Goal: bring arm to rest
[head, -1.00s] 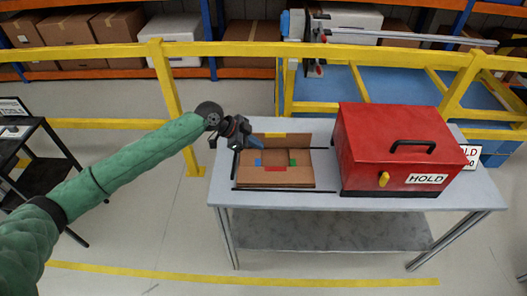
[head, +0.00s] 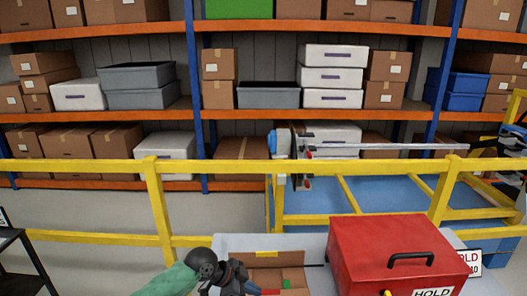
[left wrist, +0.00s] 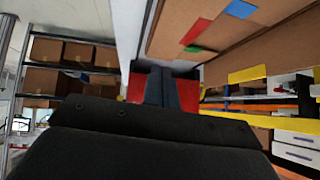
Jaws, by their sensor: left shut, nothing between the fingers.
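My left arm, in a green padded sleeve, comes in at the bottom of the head view. Its dark gripper (head: 262,291) is shut and empty, above the left part of the grey table (head: 228,243). It hides part of the open cardboard box (head: 292,259), which has a yellow patch at its back. The left wrist view shows the shut fingers (left wrist: 163,85) and the cardboard (left wrist: 207,33) with red, blue and green patches. Cardboard and fingers appear apart there. My right gripper cannot be made out.
A red case (head: 365,250) with a black handle and HOLD labels stands on the table, right of the box. A yellow railing (head: 110,168) runs behind the table. Loaded shelves (head: 270,112) stand beyond. A dark stand (head: 18,262) is at far left.

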